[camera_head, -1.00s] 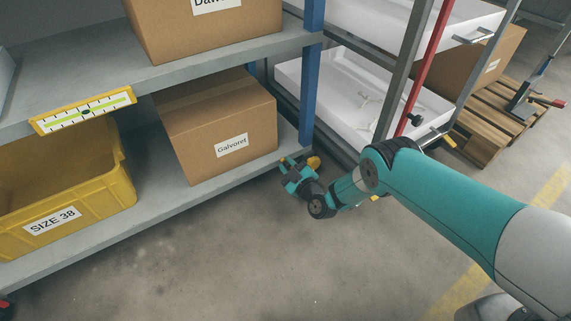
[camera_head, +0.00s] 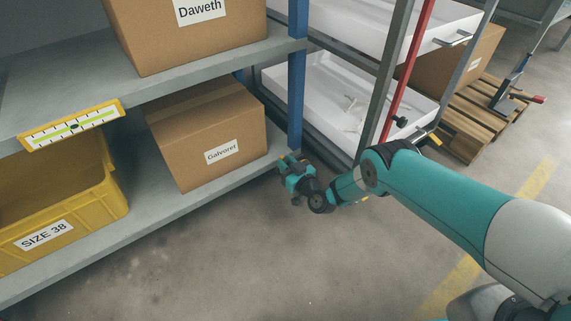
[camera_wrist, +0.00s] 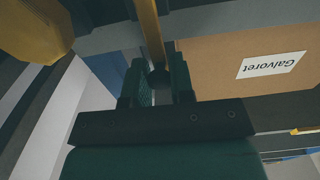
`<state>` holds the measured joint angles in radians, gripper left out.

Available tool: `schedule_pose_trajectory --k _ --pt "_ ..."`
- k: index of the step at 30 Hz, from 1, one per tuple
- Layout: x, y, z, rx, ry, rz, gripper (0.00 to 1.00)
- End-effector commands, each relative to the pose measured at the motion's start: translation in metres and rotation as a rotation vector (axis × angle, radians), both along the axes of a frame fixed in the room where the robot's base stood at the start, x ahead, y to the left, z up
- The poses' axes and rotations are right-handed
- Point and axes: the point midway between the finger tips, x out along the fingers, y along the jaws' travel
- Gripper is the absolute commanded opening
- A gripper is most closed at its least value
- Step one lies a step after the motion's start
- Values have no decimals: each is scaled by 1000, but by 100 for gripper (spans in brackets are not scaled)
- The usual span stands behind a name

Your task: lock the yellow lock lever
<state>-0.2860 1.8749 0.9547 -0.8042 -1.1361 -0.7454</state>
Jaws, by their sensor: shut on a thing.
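The yellow lock lever (camera_wrist: 149,30) is a narrow yellow bar in the wrist view, running from the top edge down to a dark end between my fingers. My gripper (camera_wrist: 159,76) is shut on it, one dark finger on each side. In the head view, my gripper (camera_head: 289,164) is low by the shelf's front corner, at the foot of the blue post. There the lever is too small and covered to make out clearly. How the lever is mounted is hidden.
The grey shelf carries the Galvoret box (camera_head: 208,140) and a yellow SIZE 38 bin (camera_head: 110,195). A blue post (camera_head: 296,95) stands just behind my gripper. A rack with white trays (camera_head: 318,92) and a red bar (camera_head: 405,75) is to the right. Floor in front is clear.

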Motion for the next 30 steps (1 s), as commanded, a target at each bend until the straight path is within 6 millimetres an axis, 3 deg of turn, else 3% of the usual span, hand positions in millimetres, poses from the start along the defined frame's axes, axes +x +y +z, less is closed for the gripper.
schedule_pose_trajectory --k 12,13,16,25,30 --pt "1 -1 -1 4 4 -1 0" --pt "1 -1 -1 4 4 -1 27" --pt "1 -1 0 4 4 -1 47" --pt "-1 -2 0 4 4 0 47" --pt "-14 -11 3 4 9 -1 47"
